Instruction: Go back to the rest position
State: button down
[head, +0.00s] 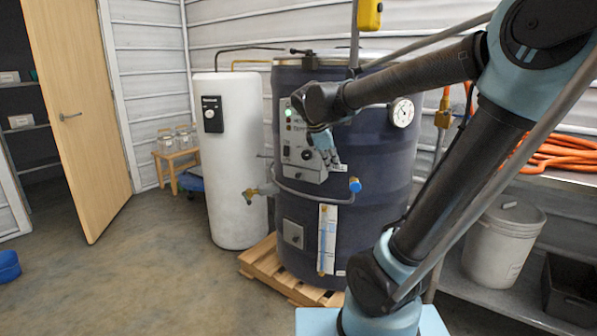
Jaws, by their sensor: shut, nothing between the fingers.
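My gripper (331,163) is at the end of my raised arm, in front of the control panel (298,150) of a large dark blue drum (370,240). It points downward and holds nothing. Its fingers are small here and look closed together. It partly covers the panel, so I cannot tell whether it touches it. The panel shows a green light and a dark knob.
The drum stands on a wooden pallet (262,270), with a blue-capped pipe (355,185) jutting forward. A white tank (232,160) stands left of it. A bucket (503,240) sits on the right shelf. A wooden door (75,110) stands open; the left floor is mostly clear.

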jog(key=s+d+f+m+g+y, duration=0.1)
jog(key=s+d+f+m, duration=0.3)
jog(key=s+f+m, duration=0.4)
jog(key=s+d+f+m+g+y, duration=0.1)
jog(key=s+d+f+m+y, duration=0.2)
jog(key=s+f+m, duration=0.6)
jog(key=s+d, duration=0.1)
jog(key=s, duration=0.2)
jog(key=shift+s+f, duration=0.2)
jog(key=shift+s, duration=0.2)
jog(key=shift+d, duration=0.1)
jog(key=shift+w+f, duration=0.2)
jog(key=shift+w, duration=0.2)
